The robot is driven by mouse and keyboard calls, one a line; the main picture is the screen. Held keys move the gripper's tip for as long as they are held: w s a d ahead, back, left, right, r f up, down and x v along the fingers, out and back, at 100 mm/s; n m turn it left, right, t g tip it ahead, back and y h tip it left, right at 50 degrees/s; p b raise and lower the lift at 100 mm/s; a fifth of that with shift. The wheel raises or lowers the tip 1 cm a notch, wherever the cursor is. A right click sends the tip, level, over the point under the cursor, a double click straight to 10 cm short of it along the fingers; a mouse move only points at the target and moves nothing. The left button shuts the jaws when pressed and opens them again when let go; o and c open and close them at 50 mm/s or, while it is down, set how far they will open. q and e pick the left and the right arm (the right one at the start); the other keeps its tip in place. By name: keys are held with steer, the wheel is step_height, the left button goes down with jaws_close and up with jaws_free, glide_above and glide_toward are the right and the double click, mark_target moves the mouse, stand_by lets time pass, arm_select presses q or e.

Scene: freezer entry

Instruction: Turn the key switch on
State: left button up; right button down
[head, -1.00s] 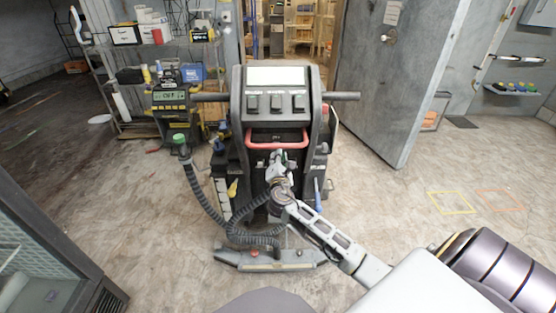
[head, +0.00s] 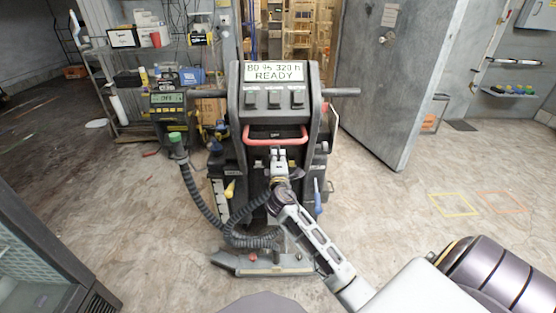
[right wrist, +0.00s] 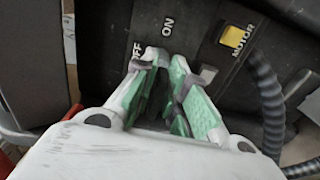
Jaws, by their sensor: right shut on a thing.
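The floor machine (head: 236,110) stands upright in the middle of the head view. Its screen (head: 274,72) is lit and reads "80 % 320 h READY". The key switch panel with OFF and ON labels (right wrist: 167,28) fills the upper part of the right wrist view. My right gripper (head: 279,158) is at the machine's front, below the red handle. In the right wrist view its green-padded fingers (right wrist: 168,75) are shut on the key at the switch, just below the labels; the fingers mostly hide the key. My left gripper is not in view.
A yellow MOTOR button (right wrist: 233,37) and a ribbed hose (right wrist: 268,100) lie right of the switch. The red handle (head: 275,141) is just above my gripper. A charger (head: 168,112) stands left, a grey door (head: 385,85) right. Floor at right is open.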

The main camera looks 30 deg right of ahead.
steer(key=shift+f, duration=0.1)
stand_by(0.3)
steer(key=c, duration=1.6)
jaws_free()
steer(key=shift+o, duration=0.2)
steer(key=shift+s, duration=0.1)
steer(key=v, duration=1.2)
